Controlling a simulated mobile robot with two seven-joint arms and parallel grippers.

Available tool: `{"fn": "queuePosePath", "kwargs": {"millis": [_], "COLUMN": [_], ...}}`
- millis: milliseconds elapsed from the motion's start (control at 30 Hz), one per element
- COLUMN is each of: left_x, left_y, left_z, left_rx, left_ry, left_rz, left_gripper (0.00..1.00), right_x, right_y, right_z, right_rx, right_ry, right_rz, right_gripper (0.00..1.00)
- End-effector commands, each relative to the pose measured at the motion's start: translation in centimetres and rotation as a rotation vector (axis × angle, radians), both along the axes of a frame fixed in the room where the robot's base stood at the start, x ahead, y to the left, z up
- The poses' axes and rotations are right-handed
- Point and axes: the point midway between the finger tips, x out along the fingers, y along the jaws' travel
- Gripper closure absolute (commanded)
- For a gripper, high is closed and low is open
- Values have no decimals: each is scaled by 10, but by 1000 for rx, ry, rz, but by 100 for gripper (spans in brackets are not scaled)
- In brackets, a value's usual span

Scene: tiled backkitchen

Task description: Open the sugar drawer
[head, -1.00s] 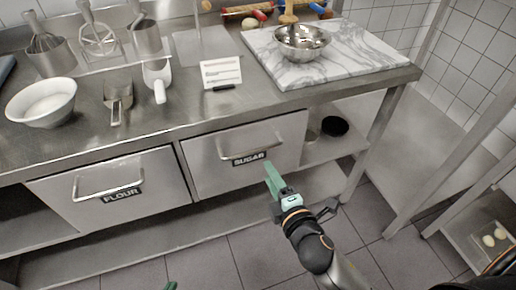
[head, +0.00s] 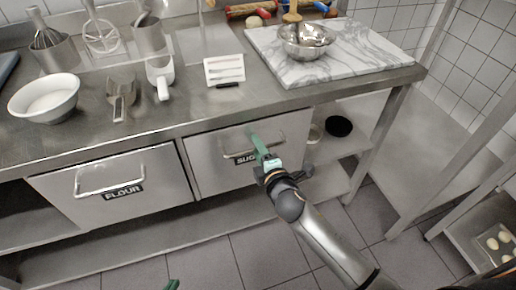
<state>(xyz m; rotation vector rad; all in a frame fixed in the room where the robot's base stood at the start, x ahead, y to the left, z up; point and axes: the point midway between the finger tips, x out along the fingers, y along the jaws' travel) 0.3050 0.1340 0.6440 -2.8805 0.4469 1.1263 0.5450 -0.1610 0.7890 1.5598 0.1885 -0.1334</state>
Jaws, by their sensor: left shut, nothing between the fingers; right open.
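The sugar drawer (head: 212,165) is the right one of two steel drawers under the counter. Its front looks flush with the frame. It has a bar handle (head: 233,155) and a black SUGAR label, partly hidden by my gripper. My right gripper (head: 257,142) reaches in from the lower right with its green fingers at the right part of the handle. It is open; I cannot tell whether the fingers touch the bar. Only a green tip of my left gripper (head: 172,285) shows at the bottom edge, shut and away from the drawers.
The flour drawer (head: 150,180) is closed on the left. The steel counter (head: 190,115) above holds a white bowl (head: 45,98), scoops, a card (head: 224,70) and a marble board (head: 365,62) with a metal bowl. A table leg (head: 375,150) stands right of the drawers. Floor in front is clear.

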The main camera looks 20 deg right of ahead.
Motion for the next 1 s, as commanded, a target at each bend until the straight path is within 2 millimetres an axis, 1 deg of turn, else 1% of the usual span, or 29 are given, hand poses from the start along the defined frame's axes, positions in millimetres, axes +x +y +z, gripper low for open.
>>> {"fn": "queuePosePath", "kwargs": {"millis": [100, 500, 533, 1000], "left_x": [2, 1, 1, -4], "left_y": [0, -1, -1, -1], "left_z": [1, 1, 1, -2], "left_rx": [0, -2, -2, -1], "left_ry": [-4, -6, -6, 7], "left_rz": [0, -1, -1, -1], "left_gripper": [100, 100, 100, 100], "right_x": [0, 0, 0, -1], "right_y": [0, 0, 0, 0], "right_z": [0, 0, 0, 0], "right_rx": [0, 0, 0, -1], "right_ry": [0, 0, 0, 0], "right_rz": [0, 0, 0, 0], "right_gripper": [53, 98, 100, 100]}}
